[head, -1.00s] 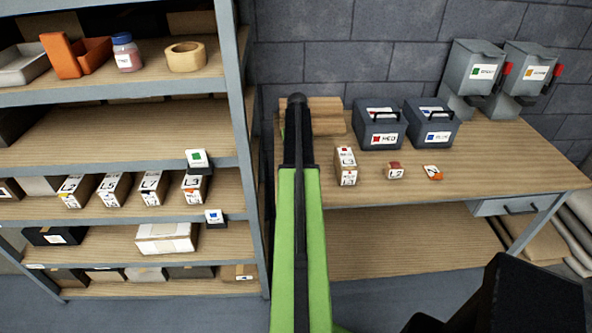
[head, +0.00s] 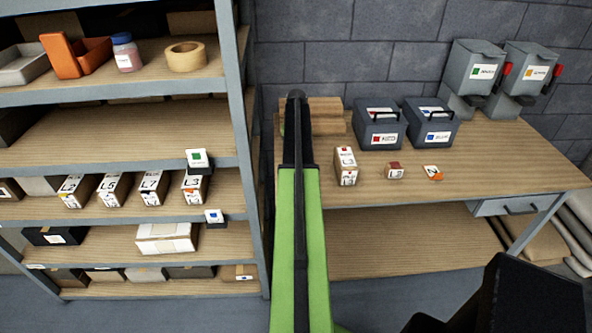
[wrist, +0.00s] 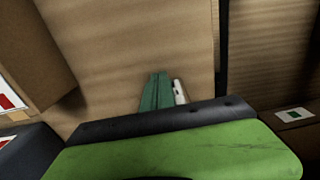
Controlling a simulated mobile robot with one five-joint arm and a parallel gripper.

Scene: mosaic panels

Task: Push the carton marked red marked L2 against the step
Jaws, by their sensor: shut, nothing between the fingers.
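The small carton (head: 395,171) with a red patch on top stands on the wooden bench. Its label is small and blurred; it seems to read L2 or L3. Left of it is a taller carton (head: 346,166) with a red mark. A stepped wooden block (head: 327,116), which looks like the step, lies at the back left of the bench, partly hidden by my arm. My gripper (head: 296,98) is at the far end of my green arm, in front of the block's left part and apart from the small carton. It is shut and empty; its fingertips are hard to make out.
A small orange-marked piece (head: 433,172) lies right of the small carton. Dark bins with red (head: 380,124) and blue (head: 431,124) labels stand behind. A shelf unit (head: 237,130) rises left of my arm. The bench front right is clear.

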